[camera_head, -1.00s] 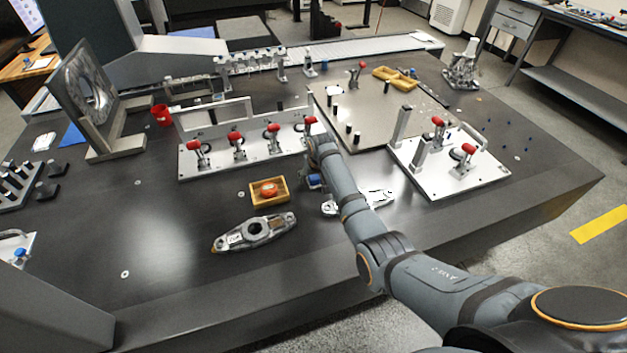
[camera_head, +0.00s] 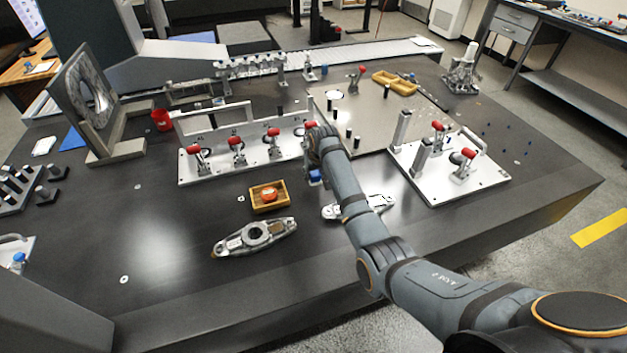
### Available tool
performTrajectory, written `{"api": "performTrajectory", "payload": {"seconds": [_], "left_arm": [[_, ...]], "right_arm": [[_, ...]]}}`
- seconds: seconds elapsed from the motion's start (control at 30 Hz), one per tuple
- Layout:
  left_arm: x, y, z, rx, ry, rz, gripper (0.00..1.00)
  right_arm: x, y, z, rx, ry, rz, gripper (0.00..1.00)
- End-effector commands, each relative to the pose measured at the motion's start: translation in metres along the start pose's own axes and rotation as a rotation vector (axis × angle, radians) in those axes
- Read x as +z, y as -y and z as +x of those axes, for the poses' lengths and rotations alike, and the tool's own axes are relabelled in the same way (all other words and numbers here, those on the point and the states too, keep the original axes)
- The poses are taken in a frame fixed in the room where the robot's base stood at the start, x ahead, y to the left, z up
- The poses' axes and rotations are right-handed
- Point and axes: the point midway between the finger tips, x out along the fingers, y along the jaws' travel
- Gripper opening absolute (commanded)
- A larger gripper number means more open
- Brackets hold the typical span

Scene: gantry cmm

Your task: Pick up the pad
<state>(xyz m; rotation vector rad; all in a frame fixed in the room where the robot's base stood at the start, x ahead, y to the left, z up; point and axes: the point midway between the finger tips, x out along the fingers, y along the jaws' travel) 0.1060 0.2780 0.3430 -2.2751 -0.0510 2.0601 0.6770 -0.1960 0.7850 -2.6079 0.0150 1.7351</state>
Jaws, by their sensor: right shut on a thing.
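My right gripper (camera_head: 315,173) hangs at the end of the arm that comes in from the lower right. The arm's wrist hides most of it. It is shut on a small blue thing (camera_head: 316,177), which I take to be the pad, held above the dark table between the clamp fixture and the silver bracket. The fingers and the pad's full shape are hidden. My left gripper is not in view.
A wooden tray (camera_head: 283,204) with a red part and a metal link (camera_head: 254,237) lie left of the arm. A silver bracket (camera_head: 377,203) lies partly under the arm. A white plate with red-handled clamps (camera_head: 222,168) stands behind.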

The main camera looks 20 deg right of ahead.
Motion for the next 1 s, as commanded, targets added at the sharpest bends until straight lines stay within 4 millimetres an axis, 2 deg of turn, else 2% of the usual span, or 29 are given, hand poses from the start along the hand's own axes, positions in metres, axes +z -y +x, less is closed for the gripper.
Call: {"api": "performTrajectory", "payload": {"seconds": [0.03,0.2,0.4,0.6,0.93,0.97,1.0], "left_arm": [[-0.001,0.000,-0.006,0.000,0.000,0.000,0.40],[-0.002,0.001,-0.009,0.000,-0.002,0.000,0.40],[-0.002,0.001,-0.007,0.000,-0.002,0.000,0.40],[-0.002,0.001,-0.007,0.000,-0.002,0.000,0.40],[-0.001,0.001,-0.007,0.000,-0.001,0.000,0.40],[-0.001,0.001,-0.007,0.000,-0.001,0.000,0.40],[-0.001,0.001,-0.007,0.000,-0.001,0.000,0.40]], "right_arm": [[0.004,-0.009,-0.015,0.006,0.001,0.001,0.06],[0.017,-0.033,-0.068,0.007,0.001,0.000,0.06],[0.048,-0.066,-0.102,0.009,0.004,-0.001,0.06],[0.062,-0.081,-0.121,0.006,0.004,-0.001,0.06],[0.065,-0.083,-0.125,0.003,0.005,0.000,0.06],[0.065,-0.083,-0.125,0.003,0.005,0.000,0.34],[0.065,-0.083,-0.125,0.003,0.005,0.000,0.28]]}}
